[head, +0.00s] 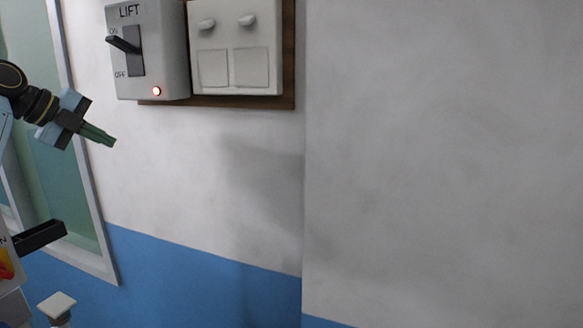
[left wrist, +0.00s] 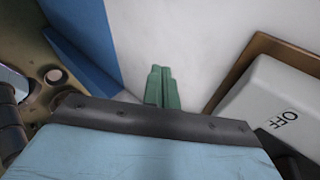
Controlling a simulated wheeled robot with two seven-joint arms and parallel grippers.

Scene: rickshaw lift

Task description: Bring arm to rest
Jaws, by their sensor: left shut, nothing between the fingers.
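My left gripper (head: 100,136) comes in from the left in the head view, its green fingers shut and empty. It is apart from the grey lift switch box (head: 158,80), below and to the left of it. The box's black lever (head: 123,44) points up towards ON and a red light glows at its lower right. In the left wrist view the shut green fingers (left wrist: 160,86) show in front of the white wall, and the switch box (left wrist: 270,100) with its OFF label is at the right. My right gripper is in neither view.
A white panel (head: 236,85) with two small knobs sits beside the switch box on a brown backing board (head: 288,60). A glazed frame (head: 100,235) is at the left. A wall section (head: 440,160) fills the right. The space before the wall looks clear.

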